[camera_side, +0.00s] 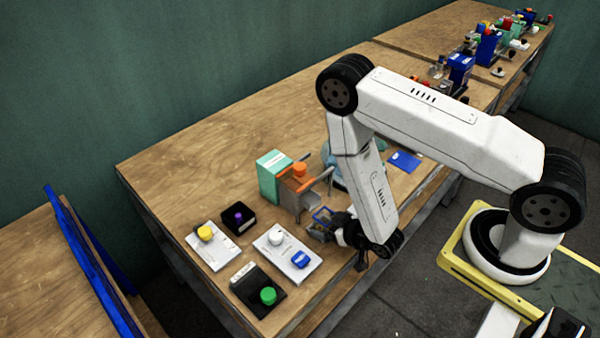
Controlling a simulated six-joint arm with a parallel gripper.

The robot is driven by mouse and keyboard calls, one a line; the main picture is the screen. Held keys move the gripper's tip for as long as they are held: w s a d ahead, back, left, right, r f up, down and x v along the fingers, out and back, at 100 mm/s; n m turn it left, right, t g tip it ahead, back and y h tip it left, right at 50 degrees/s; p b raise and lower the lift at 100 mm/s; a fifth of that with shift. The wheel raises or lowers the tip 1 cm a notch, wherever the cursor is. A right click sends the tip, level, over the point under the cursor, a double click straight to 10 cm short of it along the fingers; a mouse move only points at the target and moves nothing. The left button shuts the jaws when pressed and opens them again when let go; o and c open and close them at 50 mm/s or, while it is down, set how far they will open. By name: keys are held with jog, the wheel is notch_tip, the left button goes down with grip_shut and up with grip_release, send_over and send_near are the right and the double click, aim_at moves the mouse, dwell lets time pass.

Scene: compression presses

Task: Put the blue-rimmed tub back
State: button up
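The blue-rimmed tub (320,232) is a small grey container with a blue edge. It is near the front edge of the wooden table, just in front of a press (296,192) with a teal box, grey body and orange parts. My gripper (343,232) is low at the tub's right side, touching it or very close. The fingers are small and dark, and my wrist partly hides them. I cannot tell whether they are closed on the tub, or whether the tub rests on the table.
Left of the tub are a white panel (273,262) with white and blue buttons, a black box (238,218) with a purple button, a yellow-button panel (208,250) and a green-button box (258,285). A blue flat piece (405,161) lies behind my arm. The table's back left is clear.

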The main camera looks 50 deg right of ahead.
aim_at(334, 213)
jog(key=shift+v, duration=3.95)
jog(key=shift+f, duration=0.1)
jog(key=shift+w+a+r+m+g, duration=0.1)
jog(key=shift+w+r+m+g, duration=0.15)
jog(key=shift+w, duration=0.45)
jog(key=shift+w+r+m+g, duration=0.1)
jog(key=shift+w+r+g, duration=0.2)
jog(key=shift+w, duration=0.35)
jog(key=shift+w+r+g, duration=0.85)
jog(key=shift+w+r, duration=0.05)
jog(key=shift+w, duration=0.3)
jog(key=s+d+r+g, duration=0.1)
jog(key=r+g, duration=0.2)
jog(key=r, duration=0.5)
jog(key=s+d+r+g, duration=0.2)
jog(key=r+g, duration=0.1)
jog(key=r, duration=0.5)
jog(key=shift+s+g, duration=0.35)
jog(key=shift+g, duration=0.05)
jog(key=shift+d, duration=0.1)
